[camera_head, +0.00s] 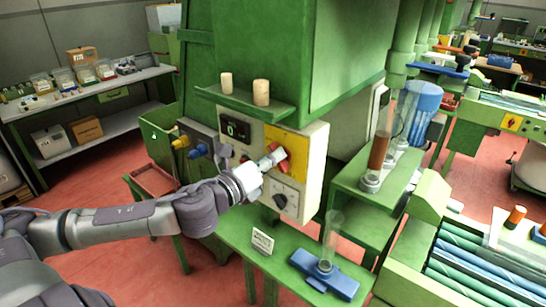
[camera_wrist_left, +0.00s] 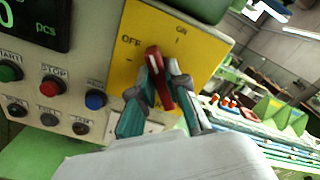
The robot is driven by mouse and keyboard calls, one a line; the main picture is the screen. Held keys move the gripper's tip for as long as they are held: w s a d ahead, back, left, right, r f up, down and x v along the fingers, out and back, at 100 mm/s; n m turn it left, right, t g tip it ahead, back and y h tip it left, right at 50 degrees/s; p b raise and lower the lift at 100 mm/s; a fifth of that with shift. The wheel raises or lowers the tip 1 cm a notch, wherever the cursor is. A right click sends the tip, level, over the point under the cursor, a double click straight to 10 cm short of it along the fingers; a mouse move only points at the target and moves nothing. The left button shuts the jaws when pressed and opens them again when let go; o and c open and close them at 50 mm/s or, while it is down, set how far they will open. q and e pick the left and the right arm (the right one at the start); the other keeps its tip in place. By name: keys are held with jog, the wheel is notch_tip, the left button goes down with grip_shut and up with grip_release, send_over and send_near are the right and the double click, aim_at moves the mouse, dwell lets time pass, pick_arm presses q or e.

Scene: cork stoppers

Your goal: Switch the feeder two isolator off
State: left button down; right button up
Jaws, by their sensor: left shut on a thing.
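The isolator is a red handle (camera_head: 280,152) on a yellow plate (camera_head: 301,145) at the upper right of a pale control panel. The red handle (camera_wrist_left: 154,59) also shows in the left wrist view, its upper end between the OFF mark (camera_wrist_left: 131,41) and the ON mark (camera_wrist_left: 181,31), tilted slightly toward OFF. My left gripper (camera_head: 271,159) is at the handle. In the wrist view its two teal-padded fingers (camera_wrist_left: 160,88) are shut on the handle, one on each side. The lower part of the handle is partly hidden by the fingers. My right gripper is not seen.
A counter display (camera_wrist_left: 35,22) and several push buttons, including a red one (camera_wrist_left: 52,86), sit left of the plate. A green shelf with two corks (camera_head: 261,92) juts out above the panel. A blue-based fixture (camera_head: 324,276) stands on the green bench below.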

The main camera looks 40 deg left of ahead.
pick_arm(q)
jog(key=shift+a+f+n+p, duration=0.15)
jog(key=shift+n+p, duration=0.55)
jog(key=shift+n, duration=1.8)
jog(key=shift+f+n+p, duration=0.1)
jog(key=shift+n+p, duration=0.6)
jog(key=shift+n, duration=1.8)
jog(key=c, duration=1.2)
grip_release()
jog(key=shift+o, duration=0.2)
jog(key=s, duration=0.7)
jog(key=shift+s+a, duration=0.25)
jog(key=shift+a, duration=0.05)
jog(key=shift+f, duration=0.1)
